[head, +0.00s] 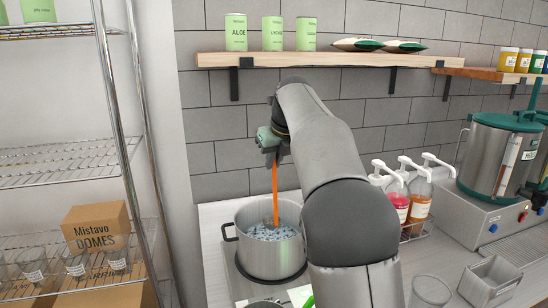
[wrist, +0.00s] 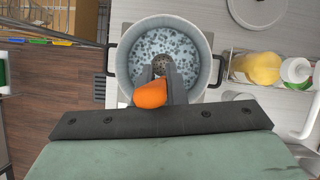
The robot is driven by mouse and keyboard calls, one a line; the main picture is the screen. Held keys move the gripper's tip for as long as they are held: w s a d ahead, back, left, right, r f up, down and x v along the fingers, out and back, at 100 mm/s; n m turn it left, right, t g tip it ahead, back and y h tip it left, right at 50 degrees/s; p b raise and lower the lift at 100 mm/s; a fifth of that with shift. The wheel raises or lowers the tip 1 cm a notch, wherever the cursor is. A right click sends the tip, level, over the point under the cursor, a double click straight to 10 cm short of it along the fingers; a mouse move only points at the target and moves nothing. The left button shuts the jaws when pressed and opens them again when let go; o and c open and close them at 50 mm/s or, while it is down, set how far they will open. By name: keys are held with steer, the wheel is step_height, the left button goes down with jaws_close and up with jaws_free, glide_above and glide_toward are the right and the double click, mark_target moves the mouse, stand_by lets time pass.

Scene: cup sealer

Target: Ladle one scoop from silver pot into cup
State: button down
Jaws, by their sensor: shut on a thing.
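The silver pot (head: 252,262) stands on a burner plate on the counter, holding pale bluish liquid with many dark beads. My gripper (head: 271,150) is above the pot, shut on the orange handle of the ladle (head: 275,185). The ladle hangs near upright, its lower end inside the pot. In the wrist view my gripper (wrist: 160,88) holds the handle end at the pot's near rim, and the perforated grey ladle bowl (wrist: 161,63) shows in the contents. A clear cup (head: 430,291) stands on the counter at the lower right, partly cut off by the frame edge.
A rack of pump bottles (head: 418,202) stands right of my arm. A grey metal container (head: 490,281) and a large dispenser (head: 495,155) are farther right. A wall shelf (head: 330,59) with cans runs above. A wire rack (head: 70,160) is at left.

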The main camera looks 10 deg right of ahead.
mark_target(275, 186)
steer(key=shift+f+b, duration=2.8)
steer(key=shift+f, duration=1.8)
steer(key=shift+r, duration=0.1)
step_height(275, 186, up, 8)
steer(key=p, duration=0.8)
steer(key=shift+r+p, duration=0.15)
steer(key=shift+p, duration=0.15)
steer(key=shift+r, duration=3.75)
